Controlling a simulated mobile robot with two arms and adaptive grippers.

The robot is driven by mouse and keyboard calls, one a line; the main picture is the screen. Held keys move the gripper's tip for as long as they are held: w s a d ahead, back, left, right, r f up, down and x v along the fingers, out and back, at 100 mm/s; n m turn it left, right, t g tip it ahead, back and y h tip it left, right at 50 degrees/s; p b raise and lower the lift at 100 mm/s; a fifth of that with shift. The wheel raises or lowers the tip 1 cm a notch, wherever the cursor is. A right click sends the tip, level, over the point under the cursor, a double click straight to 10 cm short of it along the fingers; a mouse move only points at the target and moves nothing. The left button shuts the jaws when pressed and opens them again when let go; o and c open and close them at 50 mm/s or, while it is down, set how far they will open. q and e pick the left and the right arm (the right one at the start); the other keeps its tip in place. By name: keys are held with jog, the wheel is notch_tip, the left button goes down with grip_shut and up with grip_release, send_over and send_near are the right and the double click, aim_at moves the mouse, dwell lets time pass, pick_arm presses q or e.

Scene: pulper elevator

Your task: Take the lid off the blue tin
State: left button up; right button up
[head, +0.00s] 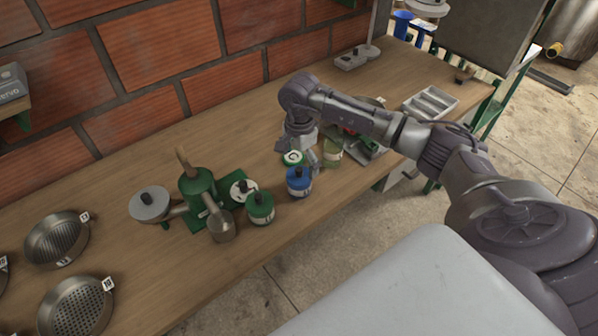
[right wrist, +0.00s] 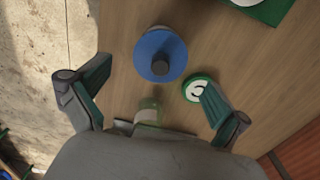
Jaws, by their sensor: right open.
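The blue tin (head: 299,186) stands upright on the wooden bench with its blue lid on. A dark knob tops the lid. In the right wrist view the blue lid (right wrist: 150,45) shows from above with its knob (right wrist: 160,67), ahead of the fingers. My right gripper (head: 305,152) is open and empty, above and just behind the tin in the head view. In the right wrist view its two fingers (right wrist: 154,74) are spread wide, with the tin beyond the gap and apart from both. My left gripper is not in view.
A green-and-white disc (right wrist: 197,89) lies by one fingertip. A pale green container (head: 332,152) stands beside the gripper. A green tin (head: 261,210) and a green hand-cranked device (head: 198,188) stand left of the blue tin. Sieves (head: 57,240) lie further left. The bench front is clear.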

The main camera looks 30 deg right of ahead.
aim_at(299, 170)
jog(key=shift+f+p, duration=0.35)
jog(key=shift+f, duration=1.3)
jog(key=shift+a, duration=0.1)
jog(key=shift+c, duration=0.2)
jog(key=shift+s+r, duration=0.1)
jog(key=shift+s, duration=0.1)
jog(key=c, duration=1.6)
jog(key=shift+c, duration=1.2)
grip_shut()
